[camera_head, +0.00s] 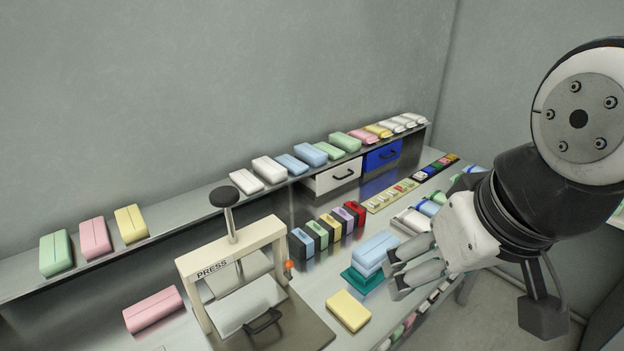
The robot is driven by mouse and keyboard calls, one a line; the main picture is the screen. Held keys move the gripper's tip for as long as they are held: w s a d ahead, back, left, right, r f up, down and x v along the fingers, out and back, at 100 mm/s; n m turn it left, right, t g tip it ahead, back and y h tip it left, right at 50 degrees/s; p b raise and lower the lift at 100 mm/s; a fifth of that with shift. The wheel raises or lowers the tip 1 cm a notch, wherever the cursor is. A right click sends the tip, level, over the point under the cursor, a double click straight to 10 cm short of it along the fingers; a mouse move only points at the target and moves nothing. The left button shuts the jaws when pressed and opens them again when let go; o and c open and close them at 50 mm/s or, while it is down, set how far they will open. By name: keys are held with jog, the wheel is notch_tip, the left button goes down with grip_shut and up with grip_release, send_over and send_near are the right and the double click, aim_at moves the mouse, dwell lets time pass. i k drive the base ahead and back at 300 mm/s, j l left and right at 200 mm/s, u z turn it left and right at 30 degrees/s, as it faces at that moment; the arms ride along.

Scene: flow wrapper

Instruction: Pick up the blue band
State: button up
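I cannot tell for certain which thing is the blue band. Small coloured pieces, one of them blue (421,175), lie in a row on a strip at the back right of the bench. A dark holder with a light blue face (301,243) stands at the left end of a row of similar holders. My gripper (392,271) is at the right, its two fingers apart and pointing left. It appears empty. Its fingertips are beside light blue packs (376,248) stacked on a teal base (361,281); I cannot tell whether they touch.
A press (238,271) with a black knob stands front left. A pink pack (153,310) and a yellow pack (348,310) lie on the bench. Several packs line the back shelf, above a white drawer (333,178) and a blue drawer (382,156). Rolls and packs sit near my arm.

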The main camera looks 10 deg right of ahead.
aim_at(302, 235)
jog(key=i+l+u, duration=0.35)
jog(key=l+u, duration=0.15)
jog(key=l, duration=0.25)
jog(key=i+l+u, duration=0.25)
jog(key=l, duration=0.15)
jog(key=l+u, duration=0.25)
jog(key=l, duration=0.15)
